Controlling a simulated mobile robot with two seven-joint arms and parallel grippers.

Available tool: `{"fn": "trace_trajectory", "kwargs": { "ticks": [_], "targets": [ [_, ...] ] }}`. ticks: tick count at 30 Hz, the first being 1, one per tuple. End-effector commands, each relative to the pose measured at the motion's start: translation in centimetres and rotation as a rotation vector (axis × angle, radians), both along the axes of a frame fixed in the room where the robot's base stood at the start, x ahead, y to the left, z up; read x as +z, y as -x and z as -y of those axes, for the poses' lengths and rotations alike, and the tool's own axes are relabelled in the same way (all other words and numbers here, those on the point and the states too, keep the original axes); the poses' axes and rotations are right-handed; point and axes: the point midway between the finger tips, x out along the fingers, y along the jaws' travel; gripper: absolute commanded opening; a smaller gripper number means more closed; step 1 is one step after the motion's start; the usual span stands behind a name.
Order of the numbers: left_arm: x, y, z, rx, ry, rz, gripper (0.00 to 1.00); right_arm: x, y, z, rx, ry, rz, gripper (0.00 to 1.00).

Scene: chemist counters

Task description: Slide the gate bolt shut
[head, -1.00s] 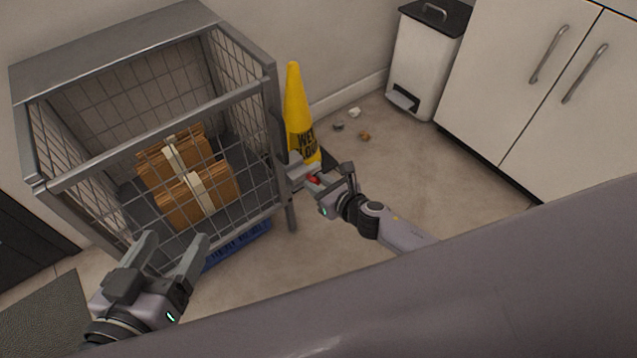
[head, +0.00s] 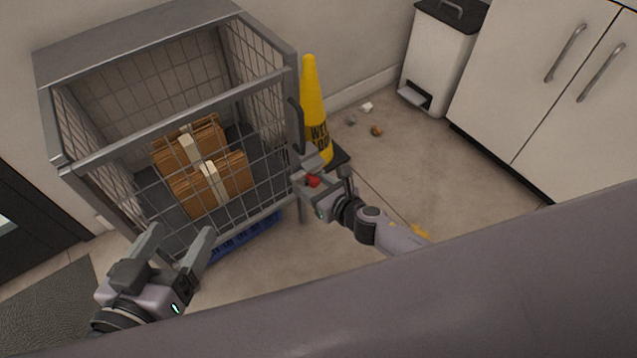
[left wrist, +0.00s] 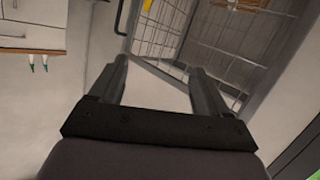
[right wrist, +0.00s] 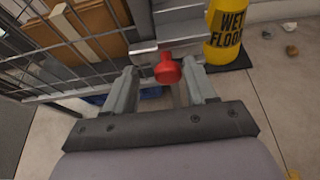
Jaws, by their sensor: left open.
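The gate bolt has a red knob (head: 313,181) at the lower right corner of the wire cage (head: 160,110). In the right wrist view the red knob (right wrist: 167,71) sticks out below a grey metal bolt housing (right wrist: 180,22). My right gripper (head: 326,180) is at the knob, with its fingers apart on either side of it. Gaps show between the knob and both fingers. My left gripper (head: 180,238) is open and empty in front of the cage's lower left. The bolt's far end is hard to make out.
Tied brown bundles (head: 205,170) lie inside the cage. A yellow wet-floor cone (head: 314,100) stands just right of the cage, behind my right gripper. A white pedal bin (head: 440,50) and white cupboards (head: 530,80) are at the right. Small litter (head: 376,131) lies on the otherwise open floor.

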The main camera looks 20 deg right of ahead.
Motion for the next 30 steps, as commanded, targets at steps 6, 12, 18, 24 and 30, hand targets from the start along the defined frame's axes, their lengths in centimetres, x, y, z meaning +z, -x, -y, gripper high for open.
{"fn": "trace_trajectory", "kwargs": {
  "ticks": [6,12,18,24,30],
  "targets": [
    [0.0,0.0,0.0,0.0,0.0,-0.001,0.77,0.1,-0.1,0.3,-0.005,0.003,0.002,0.56],
    [0.6,0.2,0.3,-0.009,0.018,-0.025,0.77,0.9,1.2,0.8,-0.006,0.005,0.001,0.56],
    [0.2,-0.3,1.2,-0.021,0.074,-0.097,0.77,2.1,3.9,1.7,-0.005,0.003,0.0,0.56],
    [0.2,-0.4,1.8,-0.032,0.101,-0.13,0.77,2.7,5.7,2.3,-0.004,0.001,0.001,0.56],
    [0.0,-0.4,1.9,-0.036,0.108,-0.139,0.77,2.8,6.1,2.5,-0.003,0.002,0.002,0.56]
  ]
}}
